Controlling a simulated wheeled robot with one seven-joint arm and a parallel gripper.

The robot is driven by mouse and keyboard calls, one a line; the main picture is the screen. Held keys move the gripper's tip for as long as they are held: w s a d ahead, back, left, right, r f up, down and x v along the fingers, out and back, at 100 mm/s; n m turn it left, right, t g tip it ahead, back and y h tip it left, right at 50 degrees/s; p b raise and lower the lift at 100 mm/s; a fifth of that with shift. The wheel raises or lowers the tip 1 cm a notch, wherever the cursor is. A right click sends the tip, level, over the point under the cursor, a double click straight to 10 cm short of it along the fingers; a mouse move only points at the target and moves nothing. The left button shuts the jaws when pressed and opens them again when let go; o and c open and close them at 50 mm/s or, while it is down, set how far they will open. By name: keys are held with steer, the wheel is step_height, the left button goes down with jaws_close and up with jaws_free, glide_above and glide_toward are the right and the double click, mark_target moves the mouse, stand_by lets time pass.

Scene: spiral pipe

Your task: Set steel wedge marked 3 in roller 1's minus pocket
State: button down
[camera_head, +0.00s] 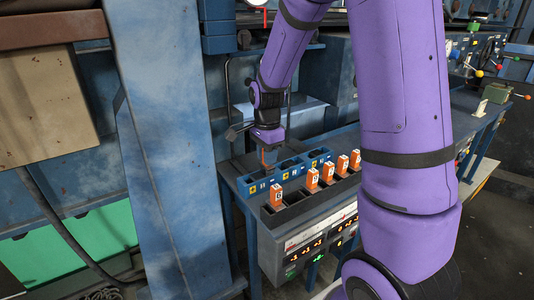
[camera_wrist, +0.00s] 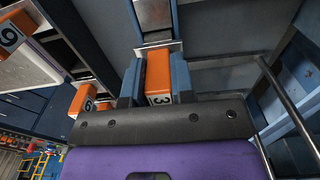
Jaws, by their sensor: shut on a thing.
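My gripper (camera_head: 267,150) is low over the row of blue pocket blocks (camera_head: 257,187) on the bench. In the wrist view my gripper (camera_wrist: 157,84) is shut on the steel wedge marked 3 (camera_wrist: 158,72), an orange-faced block between the two blue-grey fingers. The markings on the pocket blocks are too small to read surely.
Several other orange numbered wedges stand in a dark rack (camera_head: 292,212) in front of the blue blocks; the nearest (camera_head: 276,196) looks marked 6. A panel with lit displays (camera_head: 310,245) is below the rack. A tall blue post (camera_head: 165,140) stands left of the bench.

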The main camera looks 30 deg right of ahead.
steer(key=shift+f, duration=0.95)
steer(key=c, duration=0.9)
jaws_free()
step_height(320, 180, up, 11)
steer(key=shift+f, duration=0.1)
stand_by(0.3)
steer(key=s+a+r+n+t, duration=0.1)
steer(key=s+a+r+n, duration=0.1)
steer(key=s+r+n, duration=0.2)
steer(key=s+a+r+n+t, duration=0.2)
steer(key=s+r+n, duration=0.1)
steer(key=s+n, duration=0.5)
steer(key=s+a+r+n+t, duration=0.2)
steer(key=s+r+n, duration=0.2)
steer(key=s, duration=0.7)
steer(key=shift+s+a+r+n, duration=0.3)
steer(key=shift+s+r+n, duration=0.05)
steer(key=shift+n, duration=0.65)
